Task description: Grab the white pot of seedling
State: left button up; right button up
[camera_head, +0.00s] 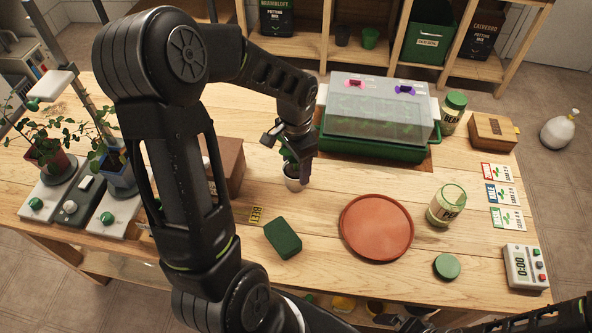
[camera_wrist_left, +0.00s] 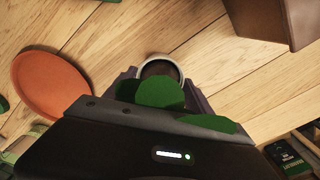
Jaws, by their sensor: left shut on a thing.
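The small white pot (camera_head: 293,185) stands on the wooden table, with green seedling leaves at its top. My left gripper (camera_head: 296,168) comes down from above and is shut on the pot, its fingers at the pot's sides. In the left wrist view, the pot's white rim (camera_wrist_left: 161,58) and dark soil show between the fingers (camera_wrist_left: 158,88), with green leaves (camera_wrist_left: 160,93) in front. Part of the pot is hidden by the gripper. My right gripper is not in view; only a dark part of my arm shows at the lower right.
A terracotta saucer (camera_head: 376,227) and a green sponge-like block (camera_head: 283,238) lie in front. A lidded green propagator (camera_head: 375,146) stands behind, a brown box (camera_head: 228,166) to the left. Jars, seed packets and a timer (camera_head: 526,267) are on the right.

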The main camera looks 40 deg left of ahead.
pick_arm(q)
notch_tip(320, 180, up, 10)
jog(key=shift+r+b, duration=0.1)
jog(key=shift+b, duration=0.45)
dwell(0.5)
